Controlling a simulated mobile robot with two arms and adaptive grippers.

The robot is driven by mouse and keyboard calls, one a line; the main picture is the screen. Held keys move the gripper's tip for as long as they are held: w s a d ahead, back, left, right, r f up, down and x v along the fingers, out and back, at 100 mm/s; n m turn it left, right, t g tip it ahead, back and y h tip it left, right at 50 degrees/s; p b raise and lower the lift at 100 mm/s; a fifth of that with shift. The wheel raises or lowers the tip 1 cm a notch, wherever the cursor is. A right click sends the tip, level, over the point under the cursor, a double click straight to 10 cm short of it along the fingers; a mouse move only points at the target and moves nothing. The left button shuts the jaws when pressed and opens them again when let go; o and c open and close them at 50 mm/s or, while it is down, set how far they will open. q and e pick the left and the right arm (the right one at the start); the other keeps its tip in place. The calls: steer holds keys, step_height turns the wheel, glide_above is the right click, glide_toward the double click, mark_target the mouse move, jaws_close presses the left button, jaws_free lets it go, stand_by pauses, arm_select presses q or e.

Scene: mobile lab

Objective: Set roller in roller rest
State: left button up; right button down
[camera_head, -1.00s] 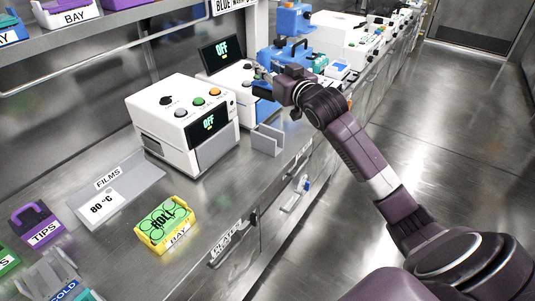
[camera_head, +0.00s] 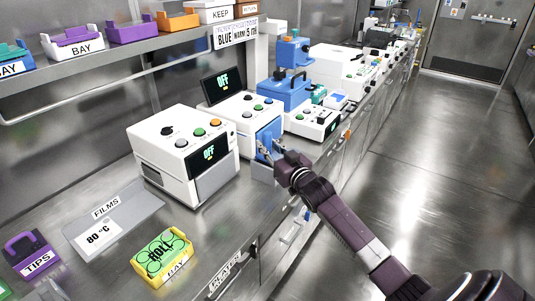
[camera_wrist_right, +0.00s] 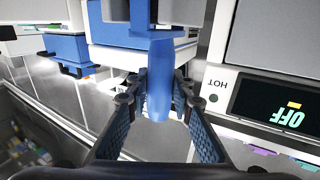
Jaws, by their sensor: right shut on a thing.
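My right gripper (camera_head: 267,152) is at the front of the second white machine, above the grey bracket (camera_head: 262,173) that looks like the roller rest. In the right wrist view its fingers (camera_wrist_right: 157,95) are shut on a blue handle (camera_wrist_right: 160,65), seemingly that of the roller. The handle stands lengthwise between the fingertips. The roller's far end is hard to tell from the blue and white parts behind it. My arm and gripper partly hide the bracket, and I cannot tell whether the roller touches it. My left gripper is not in view.
A white machine (camera_head: 182,150) with an OFF screen stands just left of the gripper. A blue machine (camera_head: 287,92) and a white unit (camera_head: 313,120) stand behind. The front left counter has bare patches.

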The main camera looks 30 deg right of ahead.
step_height(320, 180, down, 3)
steer(key=shift+r, duration=0.1)
